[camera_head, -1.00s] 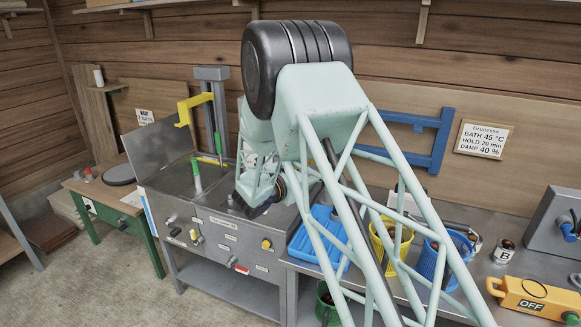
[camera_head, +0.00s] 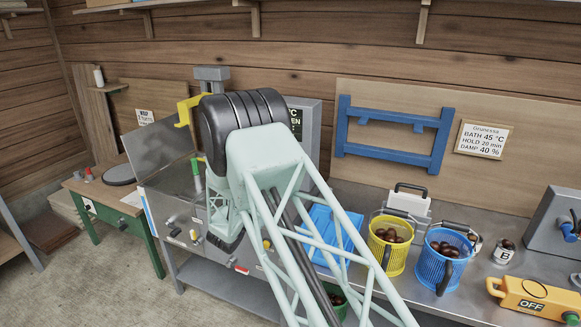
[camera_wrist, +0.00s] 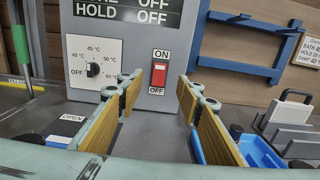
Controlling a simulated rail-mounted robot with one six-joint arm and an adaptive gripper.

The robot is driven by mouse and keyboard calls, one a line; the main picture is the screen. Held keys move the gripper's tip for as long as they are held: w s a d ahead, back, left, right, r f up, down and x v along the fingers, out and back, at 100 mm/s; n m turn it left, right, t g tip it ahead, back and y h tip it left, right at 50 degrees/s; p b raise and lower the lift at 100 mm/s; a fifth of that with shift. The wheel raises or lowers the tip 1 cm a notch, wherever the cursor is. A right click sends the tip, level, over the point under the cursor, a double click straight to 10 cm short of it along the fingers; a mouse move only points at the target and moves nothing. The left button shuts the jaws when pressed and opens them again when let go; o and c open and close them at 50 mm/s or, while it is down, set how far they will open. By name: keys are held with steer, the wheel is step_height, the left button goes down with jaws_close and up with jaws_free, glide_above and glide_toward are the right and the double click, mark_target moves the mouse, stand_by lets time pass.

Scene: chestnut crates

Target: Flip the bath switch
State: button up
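The red rocker switch (camera_wrist: 159,75) is on the grey control box (camera_wrist: 150,45) in the wrist view, with ON above it and OFF below it. I cannot tell which way the rocker is tipped. My gripper (camera_wrist: 160,96) is open and empty. Its two yellow-padded fingers stand apart, left and right of the switch in the picture, and no contact shows. In the head view the control box (camera_head: 305,122) shows partly behind my arm, and the switch and fingers are hidden.
A temperature dial (camera_wrist: 93,69) sits left of the switch, below a display (camera_wrist: 130,12) reading HOLD OFF. A blue rack (camera_head: 395,148) hangs on the back wall. A yellow basket (camera_head: 390,257) and a blue basket (camera_head: 430,266), both with chestnuts, stand on the bench to the right.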

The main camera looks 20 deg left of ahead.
steer(key=shift+w, duration=0.1)
steer(key=w+b, duration=0.1)
steer(key=w, duration=1.2)
steer(key=shift+w+d, duration=0.2)
steer(key=shift+w, duration=0.1)
steer(key=shift+c, duration=0.3)
steer(key=shift+b, duration=0.3)
steer(key=c, duration=0.8)
